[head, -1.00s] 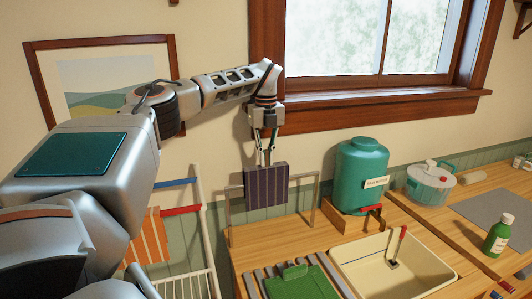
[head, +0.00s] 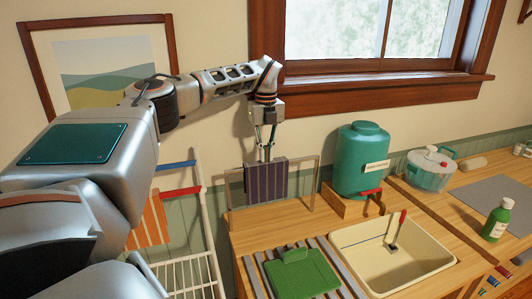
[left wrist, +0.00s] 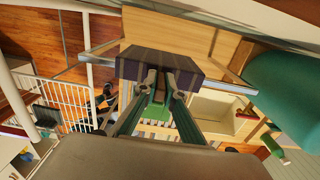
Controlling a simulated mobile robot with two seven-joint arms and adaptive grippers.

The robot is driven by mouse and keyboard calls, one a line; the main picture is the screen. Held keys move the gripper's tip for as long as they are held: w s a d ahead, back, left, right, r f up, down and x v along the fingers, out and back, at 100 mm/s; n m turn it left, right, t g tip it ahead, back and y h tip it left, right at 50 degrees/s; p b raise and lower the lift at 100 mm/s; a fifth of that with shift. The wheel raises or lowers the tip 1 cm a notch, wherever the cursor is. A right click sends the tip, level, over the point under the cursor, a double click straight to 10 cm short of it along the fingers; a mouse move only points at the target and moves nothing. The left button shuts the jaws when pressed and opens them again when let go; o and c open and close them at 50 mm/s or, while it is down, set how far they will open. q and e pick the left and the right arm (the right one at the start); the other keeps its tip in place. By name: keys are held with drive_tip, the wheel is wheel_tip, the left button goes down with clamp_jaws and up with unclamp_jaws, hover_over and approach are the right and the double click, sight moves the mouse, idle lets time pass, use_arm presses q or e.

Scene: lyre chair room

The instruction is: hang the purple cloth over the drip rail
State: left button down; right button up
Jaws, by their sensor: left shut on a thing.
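The purple cloth (head: 267,181) is dark with thin pale stripes and hangs as a flat folded panel. My left gripper (head: 267,156) points down and is shut on its top edge. The drip rail (head: 314,183) is a thin metal frame standing at the back of the wooden counter. The cloth overlaps the rail's top bar in the head view and covers its middle; I cannot tell whether it rests on it. In the left wrist view the cloth (left wrist: 150,63) spans between the rail's two side arms (left wrist: 228,87). My right gripper is not in view.
A green drink dispenser (head: 361,158) stands right of the rail. In front are a slatted rack with a green board (head: 302,276) and a cream sink (head: 425,265). A white rack (head: 190,270) with an orange striped cloth (head: 148,222) stands left. A window sill (head: 385,100) juts out behind.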

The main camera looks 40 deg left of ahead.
use_arm(q)
drive_tip(key=c, duration=2)
unclamp_jaws()
drive_tip(key=shift+c, duration=0.2)
wheel_tip(320, 180, up, 12)
